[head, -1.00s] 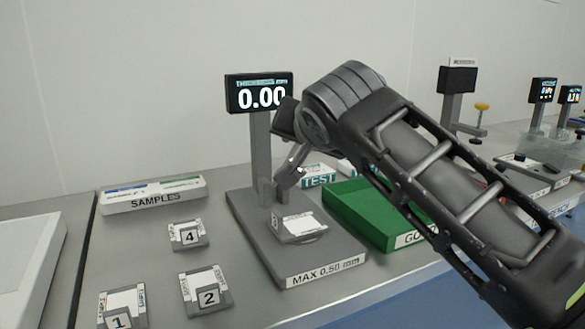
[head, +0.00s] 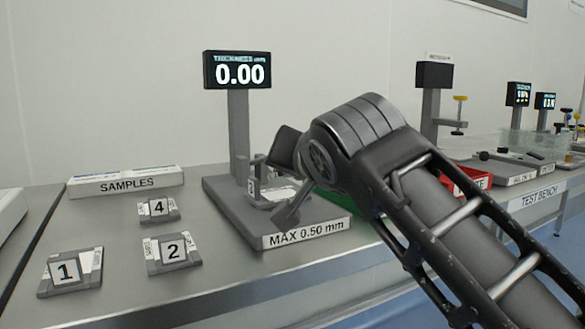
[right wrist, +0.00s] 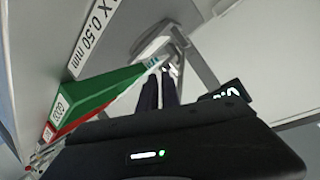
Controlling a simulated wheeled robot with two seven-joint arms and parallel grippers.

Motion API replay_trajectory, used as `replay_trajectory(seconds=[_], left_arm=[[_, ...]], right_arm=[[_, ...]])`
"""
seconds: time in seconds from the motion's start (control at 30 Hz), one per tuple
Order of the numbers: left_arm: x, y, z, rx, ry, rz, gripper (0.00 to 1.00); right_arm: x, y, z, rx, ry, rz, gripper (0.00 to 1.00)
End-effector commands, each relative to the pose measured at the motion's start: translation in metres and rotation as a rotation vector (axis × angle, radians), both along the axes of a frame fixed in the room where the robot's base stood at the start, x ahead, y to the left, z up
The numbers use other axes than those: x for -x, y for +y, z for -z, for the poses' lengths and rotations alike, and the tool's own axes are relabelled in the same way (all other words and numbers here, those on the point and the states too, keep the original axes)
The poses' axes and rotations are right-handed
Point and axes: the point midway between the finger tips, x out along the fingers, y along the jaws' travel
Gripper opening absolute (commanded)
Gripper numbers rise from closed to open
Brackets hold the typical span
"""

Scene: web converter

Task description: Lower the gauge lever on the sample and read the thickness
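The thickness gauge (head: 238,130) stands on the bench, its display (head: 237,73) showing 0.00. Its base (head: 222,200) is marked MAX 0.50 mm. A numbered sample (head: 275,191) lies on the base, its right side partly covered by my right arm. I cannot pick out the gauge lever clearly. My right gripper is at the gauge, over the right part of its base, mostly hidden by its own arm in the head view. In the right wrist view its two dark fingers (right wrist: 160,88) are close together beside the gauge; whether they hold anything is unclear. My left gripper is out of view.
Samples 1 (head: 70,270), 2 (head: 172,254) and 4 (head: 158,210) lie left of the gauge, before the SAMPLES box (head: 125,183). A green tray (right wrist: 95,108) and a red tray (head: 468,178) are to the right. More test equipment stands farther right.

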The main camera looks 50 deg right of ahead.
Motion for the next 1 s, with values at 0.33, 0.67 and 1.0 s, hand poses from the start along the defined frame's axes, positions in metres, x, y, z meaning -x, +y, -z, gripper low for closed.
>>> replay_trajectory(seconds=[0.33, 0.67, 1.0], left_arm=[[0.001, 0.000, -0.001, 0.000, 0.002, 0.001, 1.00], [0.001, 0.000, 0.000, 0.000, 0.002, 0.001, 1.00], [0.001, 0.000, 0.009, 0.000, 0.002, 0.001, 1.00]], right_arm=[[-0.001, 0.002, -0.003, 0.003, -0.007, -0.005, 0.35], [0.001, 0.003, -0.003, 0.003, -0.007, -0.005, 0.35], [0.021, 0.016, 0.000, 0.003, -0.009, -0.005, 0.35]])
